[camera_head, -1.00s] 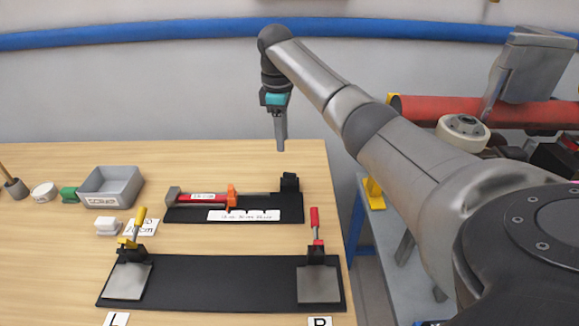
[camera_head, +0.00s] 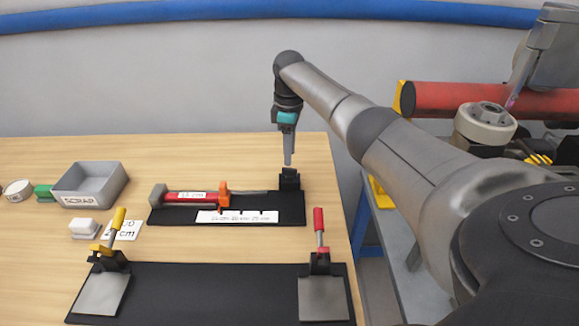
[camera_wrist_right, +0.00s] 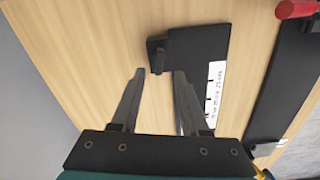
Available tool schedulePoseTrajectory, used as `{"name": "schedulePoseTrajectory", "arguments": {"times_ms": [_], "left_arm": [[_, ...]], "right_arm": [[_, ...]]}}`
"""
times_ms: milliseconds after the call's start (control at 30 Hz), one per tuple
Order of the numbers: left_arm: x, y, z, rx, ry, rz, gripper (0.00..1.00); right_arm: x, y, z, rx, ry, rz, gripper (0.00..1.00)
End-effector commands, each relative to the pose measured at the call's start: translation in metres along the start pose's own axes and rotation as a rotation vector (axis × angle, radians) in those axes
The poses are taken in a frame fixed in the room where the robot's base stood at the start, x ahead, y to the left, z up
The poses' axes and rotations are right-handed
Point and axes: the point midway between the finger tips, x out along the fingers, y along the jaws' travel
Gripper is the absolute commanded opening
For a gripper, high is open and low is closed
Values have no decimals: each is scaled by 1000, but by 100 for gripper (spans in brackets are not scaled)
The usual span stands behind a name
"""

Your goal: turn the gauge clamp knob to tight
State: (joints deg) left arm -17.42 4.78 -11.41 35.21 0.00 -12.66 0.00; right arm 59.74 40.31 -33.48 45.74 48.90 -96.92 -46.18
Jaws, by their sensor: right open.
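The gauge is a black board (camera_head: 268,211) with a red bar (camera_head: 190,196), an orange piece (camera_head: 223,194) and a white scale strip. At its right end stands a black block (camera_head: 289,179) with a small dark knob-like part, seen in the wrist view (camera_wrist_right: 158,58). I cannot read its setting. My right gripper (camera_head: 288,162) points down just above this block. In the wrist view its two fingers (camera_wrist_right: 159,72) are apart with nothing between them, and the block lies just beyond the tips. My left gripper is not in view.
A longer black board (camera_head: 210,290) in front carries a yellow-handled clamp (camera_head: 117,230) at left and a red-handled clamp (camera_head: 319,235) at right. A grey scrap bin (camera_head: 90,187) and a small white block (camera_head: 84,228) stand at left. The table's right edge is close.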

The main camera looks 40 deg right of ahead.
Motion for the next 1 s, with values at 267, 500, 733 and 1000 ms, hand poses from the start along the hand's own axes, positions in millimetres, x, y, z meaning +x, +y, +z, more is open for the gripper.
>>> {"name": "schedulePoseTrajectory", "arguments": {"times_ms": [267, 500, 733, 1000], "left_arm": [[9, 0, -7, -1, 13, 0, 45], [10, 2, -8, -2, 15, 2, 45], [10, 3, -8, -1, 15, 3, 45], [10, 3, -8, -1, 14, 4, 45]], "right_arm": [[42, 0, 0, -1, 0, -2, 45], [48, 0, 0, -1, 1, 0, 45], [48, 0, 0, -1, 1, 0, 38], [48, 0, 0, 0, 1, 0, 8]]}}
